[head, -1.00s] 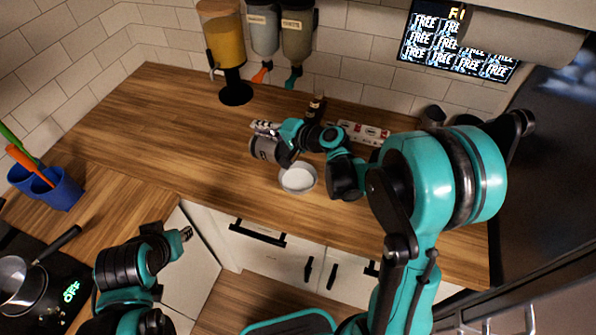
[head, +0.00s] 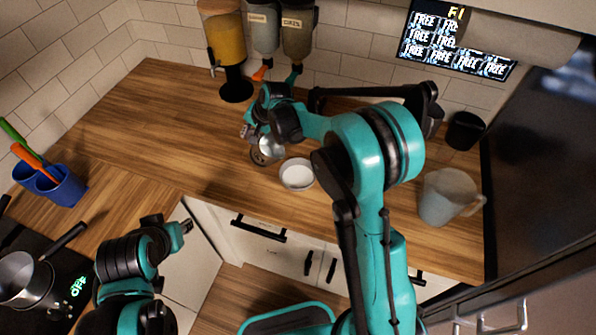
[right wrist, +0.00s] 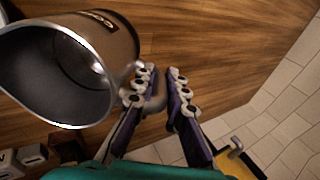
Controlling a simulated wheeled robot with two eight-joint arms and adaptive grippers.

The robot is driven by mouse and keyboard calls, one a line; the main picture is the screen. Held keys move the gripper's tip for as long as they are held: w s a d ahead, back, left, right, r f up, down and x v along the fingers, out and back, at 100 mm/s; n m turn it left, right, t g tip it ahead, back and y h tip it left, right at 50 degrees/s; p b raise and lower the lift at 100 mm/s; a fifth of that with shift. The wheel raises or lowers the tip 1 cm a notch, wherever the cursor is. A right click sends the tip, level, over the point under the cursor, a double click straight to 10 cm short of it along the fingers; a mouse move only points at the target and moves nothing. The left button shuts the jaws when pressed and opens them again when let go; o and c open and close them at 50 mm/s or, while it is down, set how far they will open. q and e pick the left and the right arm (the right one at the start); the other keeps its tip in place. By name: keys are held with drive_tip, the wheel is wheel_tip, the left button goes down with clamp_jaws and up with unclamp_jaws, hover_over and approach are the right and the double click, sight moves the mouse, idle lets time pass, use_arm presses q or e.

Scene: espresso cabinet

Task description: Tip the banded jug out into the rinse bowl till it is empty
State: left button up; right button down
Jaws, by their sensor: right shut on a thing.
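The jug (head: 266,152), grey-brown with a bright metal rim and a dark label or band, is off to the left of the white rinse bowl (head: 297,174). My right gripper (head: 252,130) is shut on its handle. In the right wrist view the jug (right wrist: 122,42) is tipped, its mouth turned to the lower left. Its inside is dark with a bright glint; no stream shows, and I cannot tell whether liquid is left. The fingers (right wrist: 160,88) close around the handle. The bowl stands on the counter; its contents are unclear. My left gripper (head: 187,226) is low at left, away from both.
A large grey jug (head: 447,196) and a dark cup (head: 464,130) stand at right. Dispensers (head: 226,45) line the back wall. A blue utensil holder (head: 62,187) and a pan (head: 22,278) are at left. The counter's left middle is clear.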

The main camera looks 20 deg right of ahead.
drive_tip(key=w+a+f+g+h, duration=0.2)
drive_tip(key=f+g, duration=0.1)
drive_tip(key=shift+w+a+f+h, duration=0.1)
drive_tip(key=shift+w+h, duration=0.2)
drive_tip(key=shift+w, duration=0.05)
drive_tip(key=shift+w+a+f+g+h, duration=0.2)
drive_tip(key=shift+f+g+h, duration=0.1)
drive_tip(key=shift+f+g, duration=0.15)
drive_tip(key=shift+w+a+f+g+h, duration=0.15)
drive_tip(key=shift+f+g+h, duration=0.2)
drive_tip(key=shift+f, duration=0.2)
